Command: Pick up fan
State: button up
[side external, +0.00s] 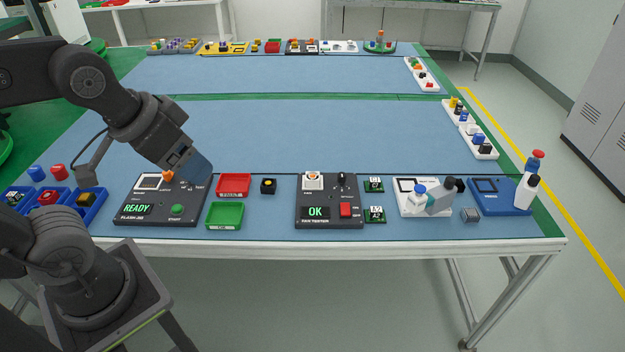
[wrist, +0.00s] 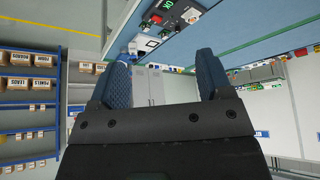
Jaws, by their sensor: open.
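A small black square part with a yellow centre (side external: 268,187), which may be the fan, sits on the blue mat right of the red tray. A dark tester (side external: 329,200) with a green OK display stands to its right. A small white and orange piece (side external: 312,180) sits at the tester's top left; I cannot tell whether it is a fan. My gripper (side external: 196,168) is above the right part of the READY device (side external: 160,215), left of the black part and apart from it. In the wrist view, my gripper (wrist: 163,82) is open with nothing between its blue fingers.
A red tray (side external: 234,174) and a green tray (side external: 241,213) lie between the two devices. Green boards (side external: 374,185), a white station (side external: 425,209) and a blue station (side external: 487,209) stand to the right. The mat's middle (side external: 300,135) is clear.

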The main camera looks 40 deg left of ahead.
jog(key=n+g, duration=0.6)
jog(key=n, duration=0.3)
send_over(313, 178)
notch_tip(313, 178, down, 25)
jog(key=shift+s, duration=0.1)
jog(key=shift+a+f, duration=0.1)
jog(key=shift+f, duration=2.85)
